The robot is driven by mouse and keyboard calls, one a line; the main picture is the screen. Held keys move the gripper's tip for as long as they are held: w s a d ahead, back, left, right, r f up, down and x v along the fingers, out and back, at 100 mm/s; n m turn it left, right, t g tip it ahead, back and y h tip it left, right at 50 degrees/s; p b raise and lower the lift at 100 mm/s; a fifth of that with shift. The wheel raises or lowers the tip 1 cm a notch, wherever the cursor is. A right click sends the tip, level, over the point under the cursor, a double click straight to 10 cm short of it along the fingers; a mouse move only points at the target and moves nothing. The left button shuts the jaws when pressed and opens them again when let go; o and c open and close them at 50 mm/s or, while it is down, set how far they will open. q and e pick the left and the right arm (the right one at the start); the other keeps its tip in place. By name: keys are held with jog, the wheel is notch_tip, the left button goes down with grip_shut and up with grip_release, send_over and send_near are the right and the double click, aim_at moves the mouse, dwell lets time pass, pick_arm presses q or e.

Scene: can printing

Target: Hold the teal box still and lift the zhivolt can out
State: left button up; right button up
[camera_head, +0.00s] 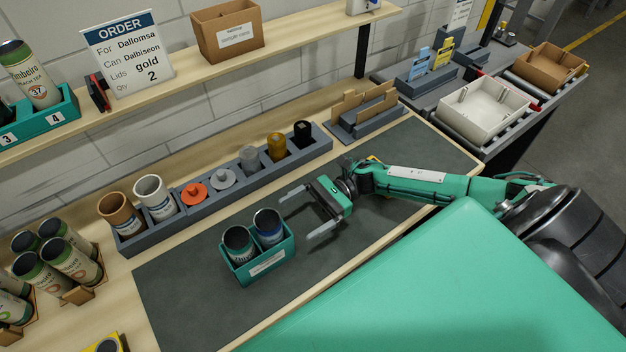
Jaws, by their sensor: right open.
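The teal box (287,254) stands on the dark mat in the middle of the bench, with a white label on its front. Two open-topped cans stand upright in it: a can with a dark green rim (238,240) on the left and a can with a blue rim (268,222) on the right. Their names are too small to read, so I cannot tell which is the zhivolt can. My right gripper (308,212) is open and empty, right of the box, its fingers pointing left and apart from the cans. My left gripper is not in view.
A grey rack (245,188) with cups, lids and small cylinders runs behind the mat (190,306). Several green-topped cans (75,260) stand in holders at the left. An order sign (128,55) stands on the shelf. The mat is clear left of the box.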

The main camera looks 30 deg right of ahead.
aim_at(259, 251)
jog(key=a+p, duration=0.3)
jog(key=a, duration=0.4)
jog(key=shift+r+p, duration=0.15)
jog(key=shift+p, duration=0.2)
jog(key=shift+a+f+p, duration=0.2)
jog(key=shift+a+p, duration=0.1)
jog(key=shift+a, duration=0.4)
jog(key=c, duration=1.1)
jog(key=shift+o, duration=0.2)
